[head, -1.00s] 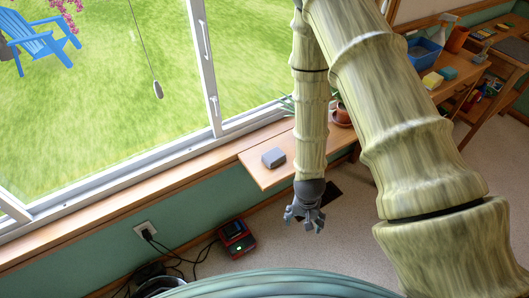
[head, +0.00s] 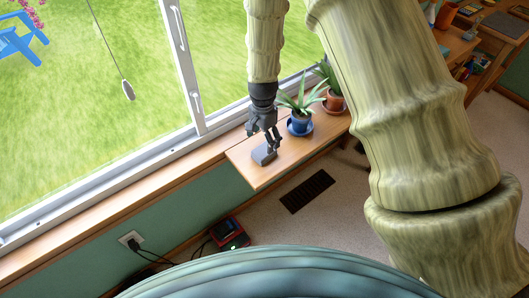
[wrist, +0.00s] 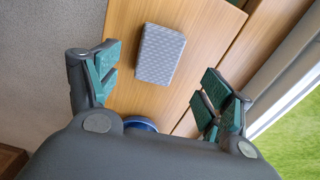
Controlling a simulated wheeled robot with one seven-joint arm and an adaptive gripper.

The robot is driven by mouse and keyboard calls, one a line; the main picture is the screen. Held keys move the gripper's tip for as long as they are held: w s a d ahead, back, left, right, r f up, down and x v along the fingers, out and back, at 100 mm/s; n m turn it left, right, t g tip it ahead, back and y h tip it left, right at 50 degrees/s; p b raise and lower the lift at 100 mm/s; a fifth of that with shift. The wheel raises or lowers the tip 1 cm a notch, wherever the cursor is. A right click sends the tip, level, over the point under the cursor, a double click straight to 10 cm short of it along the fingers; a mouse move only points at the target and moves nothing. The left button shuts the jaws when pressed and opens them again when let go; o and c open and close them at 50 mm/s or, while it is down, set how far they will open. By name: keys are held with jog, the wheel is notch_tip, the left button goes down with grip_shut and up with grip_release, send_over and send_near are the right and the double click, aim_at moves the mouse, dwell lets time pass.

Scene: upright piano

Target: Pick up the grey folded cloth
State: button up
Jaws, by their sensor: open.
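The grey folded cloth (wrist: 160,54) lies flat on a narrow wooden shelf (wrist: 118,20) below the window. In the wrist view it is a small textured block, ahead of and between my open fingers. My gripper (wrist: 155,92) is open and empty, with green pads on its fingers. In the head view my gripper (head: 264,148) hangs just above the grey cloth (head: 263,156) and partly hides it. I cannot tell the exact gap between them.
A plant in a blue pot (head: 299,124) stands on the shelf just right of my gripper, and its blue rim (wrist: 140,124) shows in the wrist view. A terracotta potted plant (head: 334,101) stands further right. The window frame (head: 186,70) runs behind. A red device (head: 229,234) sits on the floor.

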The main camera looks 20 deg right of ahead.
aim_at(264, 150)
jog(key=shift+s+d+f, duration=0.1)
jog(key=shift+f, duration=1.65)
jog(key=shift+d+f, duration=0.1)
jog(key=shift+f, duration=1.6)
jog(key=c, duration=1)
